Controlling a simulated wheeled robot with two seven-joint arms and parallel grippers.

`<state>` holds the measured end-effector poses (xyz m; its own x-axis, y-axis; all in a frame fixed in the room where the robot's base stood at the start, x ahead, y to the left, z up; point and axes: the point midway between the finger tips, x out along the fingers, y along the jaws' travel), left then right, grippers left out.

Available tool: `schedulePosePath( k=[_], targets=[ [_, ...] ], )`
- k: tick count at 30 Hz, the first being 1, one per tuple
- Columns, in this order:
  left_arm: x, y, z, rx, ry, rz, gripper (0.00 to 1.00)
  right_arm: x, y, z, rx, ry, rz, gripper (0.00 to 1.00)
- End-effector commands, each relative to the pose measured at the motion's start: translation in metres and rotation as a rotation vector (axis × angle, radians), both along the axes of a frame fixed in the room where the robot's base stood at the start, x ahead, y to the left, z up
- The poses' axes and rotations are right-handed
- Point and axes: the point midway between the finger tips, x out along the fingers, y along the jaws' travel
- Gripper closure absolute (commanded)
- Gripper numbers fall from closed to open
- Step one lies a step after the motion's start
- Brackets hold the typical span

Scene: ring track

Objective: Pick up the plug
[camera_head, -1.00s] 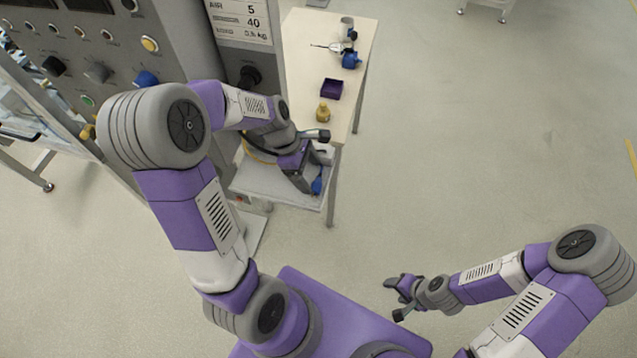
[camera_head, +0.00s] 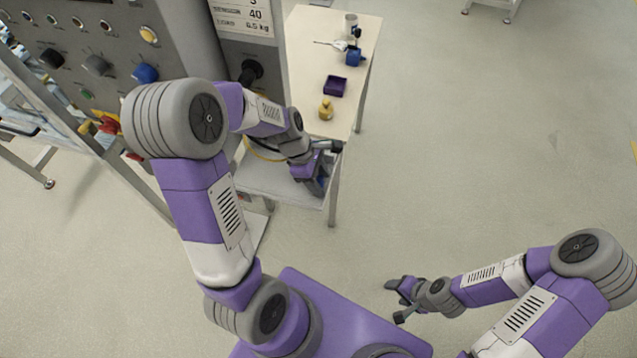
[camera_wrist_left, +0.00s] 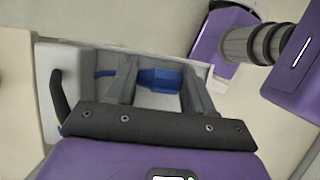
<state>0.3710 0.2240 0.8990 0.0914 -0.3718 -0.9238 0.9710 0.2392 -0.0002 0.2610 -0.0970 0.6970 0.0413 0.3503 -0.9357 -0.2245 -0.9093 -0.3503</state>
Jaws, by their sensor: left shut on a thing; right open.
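The blue plug (camera_wrist_left: 160,78) shows in the left wrist view between the two grey fingers of my left gripper (camera_wrist_left: 160,70), which is shut on it. Another blue piece shows just left of the left finger. In the head view, my left gripper (camera_head: 310,180) is low over the light lower shelf (camera_head: 262,183) beside the table, and the plug is mostly hidden by the gripper. I cannot tell whether the plug touches the shelf. My right gripper (camera_head: 401,298) is open and empty over the floor, far from the plug.
The table (camera_head: 309,50) beside the shelf holds a yellow object (camera_head: 326,110), a purple box (camera_head: 335,86), a blue item (camera_head: 353,57) and a mug (camera_head: 350,21). A grey control panel (camera_head: 110,55) with knobs stands at the left.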

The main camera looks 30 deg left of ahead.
Motion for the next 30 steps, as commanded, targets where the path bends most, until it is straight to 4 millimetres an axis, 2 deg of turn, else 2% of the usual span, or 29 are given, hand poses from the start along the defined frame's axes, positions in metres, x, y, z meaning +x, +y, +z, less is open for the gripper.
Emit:
schedulePosePath(
  k=[8, 11, 21, 25, 30],
  targets=[
    [0.0, 0.0, 0.003, 0.001, -0.002, 0.0, 0.78, 0.0, 0.0, 0.001, 0.0, 0.0, 0.0, 0.43],
    [0.001, 0.0, 0.015, 0.001, -0.003, -0.001, 0.78, 0.0, 0.0, 0.007, 0.0, 0.0, 0.0, 0.43],
    [0.001, 0.0, 0.082, 0.0, -0.005, 0.0, 0.78, 0.0, 0.0, 0.032, 0.0, 0.0, 0.0, 0.43],
    [0.0, 0.0, 0.096, 0.001, -0.003, -0.001, 0.78, 0.0, 0.0, 0.036, 0.0, 0.0, 0.0, 0.43],
    [0.0, 0.0, 0.101, 0.0, 0.0, 0.0, 0.78, 0.0, 0.0, 0.037, 0.0, 0.0, 0.0, 0.43]
  ],
)
